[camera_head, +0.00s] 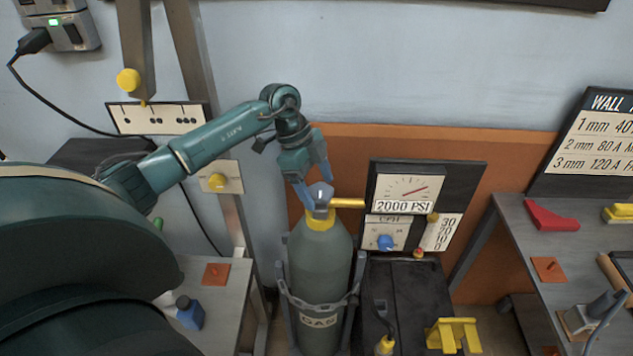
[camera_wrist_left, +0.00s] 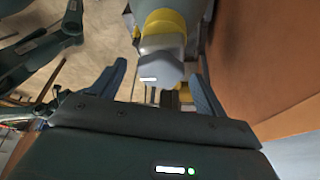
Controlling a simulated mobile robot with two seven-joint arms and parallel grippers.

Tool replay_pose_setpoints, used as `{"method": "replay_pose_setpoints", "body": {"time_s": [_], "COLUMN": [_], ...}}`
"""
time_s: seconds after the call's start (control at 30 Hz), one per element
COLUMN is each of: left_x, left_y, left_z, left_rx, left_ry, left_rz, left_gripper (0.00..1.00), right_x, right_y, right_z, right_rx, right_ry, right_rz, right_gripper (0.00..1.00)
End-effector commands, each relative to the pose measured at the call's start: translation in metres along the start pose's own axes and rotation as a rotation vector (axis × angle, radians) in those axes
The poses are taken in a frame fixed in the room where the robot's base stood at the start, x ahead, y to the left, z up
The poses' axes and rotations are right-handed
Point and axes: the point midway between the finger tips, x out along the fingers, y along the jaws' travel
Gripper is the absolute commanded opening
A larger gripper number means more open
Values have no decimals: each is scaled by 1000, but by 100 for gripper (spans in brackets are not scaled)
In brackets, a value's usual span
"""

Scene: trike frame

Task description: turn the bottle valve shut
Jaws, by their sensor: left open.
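The bottle valve (camera_head: 319,195) is a grey faceted knob with a short white mark, on the yellow neck of a grey-green gas bottle (camera_head: 320,262). The bottle stands upright in a dark holder. My left gripper (camera_head: 312,196) is over the valve from above, its blue fingers apart. In the left wrist view the valve knob (camera_wrist_left: 162,70) sits between the two open fingers (camera_wrist_left: 155,85), with a visible gap on each side. The knob's white mark shows in both views.
A gauge panel (camera_head: 425,185) reading 2000 PSI stands right of the bottle, joined by a yellow pipe (camera_head: 348,203). A blue knob (camera_head: 386,242) is below the gauge. Workbenches flank the bottle. A blue bottle (camera_head: 189,313) stands on the left one.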

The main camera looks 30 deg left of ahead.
Motion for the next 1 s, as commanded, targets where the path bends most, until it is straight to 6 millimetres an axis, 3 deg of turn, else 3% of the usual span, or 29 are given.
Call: {"method": "replay_pose_setpoints", "body": {"time_s": [0.13, 0.67, 1.0], "left_x": [0, -1, -2], "left_y": [0, 0, -1], "left_z": [0, 0, -1], "left_rx": [0, 0, 45], "left_ry": [0, 1, 2], "left_rz": [0, 0, 18], "left_gripper": [73, 30, 30], "right_x": [0, -1, -4], "right_y": [0, -1, -2], "right_z": [-1, -3, -1], "right_rx": [1, 2, 4], "right_ry": [1, 6, -1], "right_rz": [0, -1, -2], "right_gripper": [36, 36, 36]}}
